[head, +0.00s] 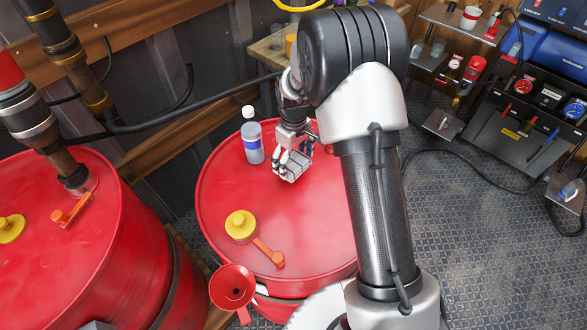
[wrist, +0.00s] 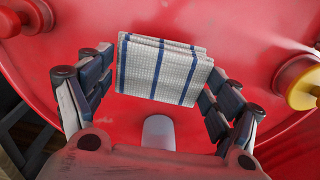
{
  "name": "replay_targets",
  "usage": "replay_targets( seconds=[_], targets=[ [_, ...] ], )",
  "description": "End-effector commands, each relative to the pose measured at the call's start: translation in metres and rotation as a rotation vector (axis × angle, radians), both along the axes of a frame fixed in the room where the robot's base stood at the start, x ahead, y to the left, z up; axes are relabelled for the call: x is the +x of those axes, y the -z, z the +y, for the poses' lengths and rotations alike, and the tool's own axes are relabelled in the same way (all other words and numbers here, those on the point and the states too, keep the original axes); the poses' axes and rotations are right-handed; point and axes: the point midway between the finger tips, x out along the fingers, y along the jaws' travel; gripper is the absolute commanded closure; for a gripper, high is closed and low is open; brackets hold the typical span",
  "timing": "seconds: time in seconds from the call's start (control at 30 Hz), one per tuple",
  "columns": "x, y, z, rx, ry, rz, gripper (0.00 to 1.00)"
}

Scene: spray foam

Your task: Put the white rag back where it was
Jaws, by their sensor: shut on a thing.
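The white rag (wrist: 160,70) is folded into a small pad with blue check lines. In the wrist view it sits between the two fingertips of my gripper (wrist: 160,64), which is shut on it. In the head view my gripper (head: 291,162) points down over the far part of a red drum top (head: 215,205), with the rag (head: 292,172) at its fingertips. I cannot tell whether the rag touches the drum top. My arm hides the drum's right side in the head view.
A bottle with a white cap (head: 253,143) stands on the drum close left of my gripper. A yellow cap (head: 240,225) and an orange lever (head: 269,253) are nearer. A red funnel (head: 232,287) is at the near edge. Another red drum (head: 85,235) stands left.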

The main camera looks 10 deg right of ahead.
Motion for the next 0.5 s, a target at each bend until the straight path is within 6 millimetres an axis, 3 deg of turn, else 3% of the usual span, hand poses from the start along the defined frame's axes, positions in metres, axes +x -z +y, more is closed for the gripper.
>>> replay_targets(
  seconds=[0.23,0.5],
  targets=[
    [-0.001,0.037,0.0,0.0,0.0,0.001,0.36],
    [0.0,0.039,0.0,0.0,0.0,0.0,0.4]
  ],
)
